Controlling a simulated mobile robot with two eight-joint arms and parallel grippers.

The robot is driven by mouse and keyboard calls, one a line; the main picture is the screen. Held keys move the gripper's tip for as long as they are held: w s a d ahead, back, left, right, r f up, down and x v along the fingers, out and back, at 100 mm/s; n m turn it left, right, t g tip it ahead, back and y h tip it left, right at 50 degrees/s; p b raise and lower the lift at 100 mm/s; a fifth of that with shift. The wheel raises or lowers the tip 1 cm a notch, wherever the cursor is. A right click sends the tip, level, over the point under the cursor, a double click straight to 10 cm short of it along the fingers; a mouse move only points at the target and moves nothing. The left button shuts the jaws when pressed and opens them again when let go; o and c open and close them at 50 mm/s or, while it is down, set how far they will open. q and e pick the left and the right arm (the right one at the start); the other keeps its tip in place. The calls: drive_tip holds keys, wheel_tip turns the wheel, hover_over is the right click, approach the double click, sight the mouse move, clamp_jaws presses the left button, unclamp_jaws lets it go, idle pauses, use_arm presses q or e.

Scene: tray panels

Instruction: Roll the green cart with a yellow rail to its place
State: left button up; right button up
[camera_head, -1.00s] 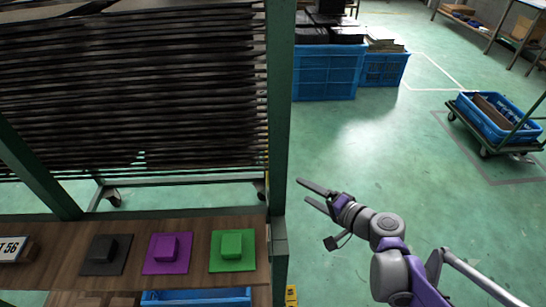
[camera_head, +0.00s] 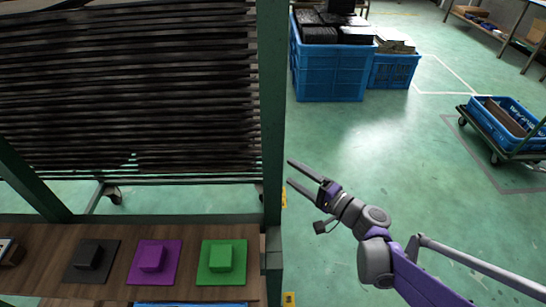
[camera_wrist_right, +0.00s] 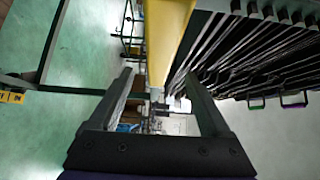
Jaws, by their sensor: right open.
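A yellow rail (camera_wrist_right: 168,40) runs down from the top middle of the right wrist view, beside a dark tray rack. A green-framed rack with stacked black trays fills the left of the head view; its green post (camera_head: 271,110) stands near my right gripper. I cannot tell how the rail joins the rack, as the head view hides it. My right gripper (camera_head: 289,173) is open and empty, its fingertips just right of the post. In the wrist view its fingers (camera_wrist_right: 158,85) are spread, with the rail's lower end seen between them. My left gripper is not in view.
A wooden shelf (camera_head: 50,240) with black, purple and green panels (camera_head: 222,262) lies in front. Blue crates (camera_head: 330,80) stand behind. A green trolley (camera_head: 490,140) with a blue crate stands at right in a marked floor area. The middle floor is clear.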

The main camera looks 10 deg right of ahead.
drive_tip(key=b+x, duration=0.1)
drive_tip(key=x, duration=0.8)
drive_tip(key=shift+a, duration=0.15)
drive_tip(key=shift+c, duration=0.3)
clamp_jaws()
